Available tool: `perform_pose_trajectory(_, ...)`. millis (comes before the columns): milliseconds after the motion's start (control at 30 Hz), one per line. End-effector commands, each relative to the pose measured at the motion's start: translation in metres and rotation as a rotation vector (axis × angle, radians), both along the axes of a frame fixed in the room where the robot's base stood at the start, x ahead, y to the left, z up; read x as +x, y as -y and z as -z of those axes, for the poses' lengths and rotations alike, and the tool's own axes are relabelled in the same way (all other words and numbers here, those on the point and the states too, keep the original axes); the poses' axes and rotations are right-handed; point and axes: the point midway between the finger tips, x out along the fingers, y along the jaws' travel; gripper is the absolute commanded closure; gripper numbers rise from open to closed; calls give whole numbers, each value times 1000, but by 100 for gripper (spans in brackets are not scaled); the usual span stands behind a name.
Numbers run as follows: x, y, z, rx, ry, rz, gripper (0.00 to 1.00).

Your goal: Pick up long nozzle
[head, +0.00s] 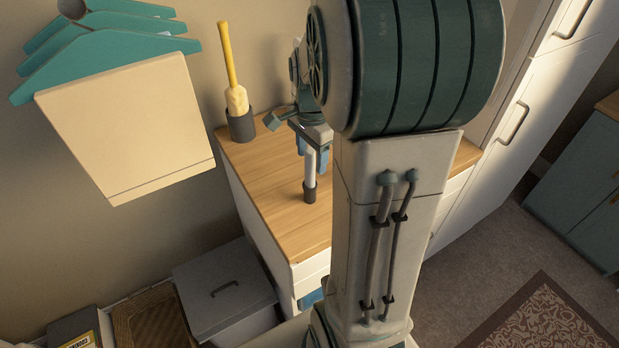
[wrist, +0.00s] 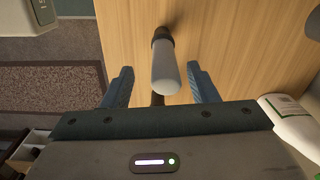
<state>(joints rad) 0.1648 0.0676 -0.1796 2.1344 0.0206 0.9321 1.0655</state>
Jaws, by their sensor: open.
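The long nozzle (head: 310,178) is a pale grey-white tube with a dark end. It stands upright on the wooden top of a white cabinet (head: 262,192). In the wrist view the nozzle (wrist: 166,70) points toward the camera, its pale end nearest. My gripper (head: 311,155) is above the cabinet top at the nozzle's upper part. In the wrist view its two blue fingers (wrist: 160,70) are open, one on each side of the nozzle, with a visible gap on both sides. My arm hides part of the cabinet top in the head view.
A yellow-handled brush in a dark holder (head: 241,126) stands at the cabinet's back left corner. A white bottle with a green label (wrist: 293,117) is to the right in the wrist view. Teal hangers with a cream panel (head: 128,130) are at the left. A grey lidded bin (head: 222,290) stands below.

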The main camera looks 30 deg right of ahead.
Motion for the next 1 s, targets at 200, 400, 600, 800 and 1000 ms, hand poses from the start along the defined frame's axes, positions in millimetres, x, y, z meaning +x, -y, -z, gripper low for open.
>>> perform_pose_trajectory(200, 4, -1, 30, 1, -5, -1, 47)
perform_pose_trajectory(400, 4, -1, 40, 1, -1, -1, 47)
perform_pose_trajectory(600, 5, -1, 40, 0, -1, 0, 61)
perform_pose_trajectory(800, 5, -1, 39, 0, 0, 0, 96)
perform_pose_trajectory(1000, 5, -1, 39, 0, 0, 0, 96)
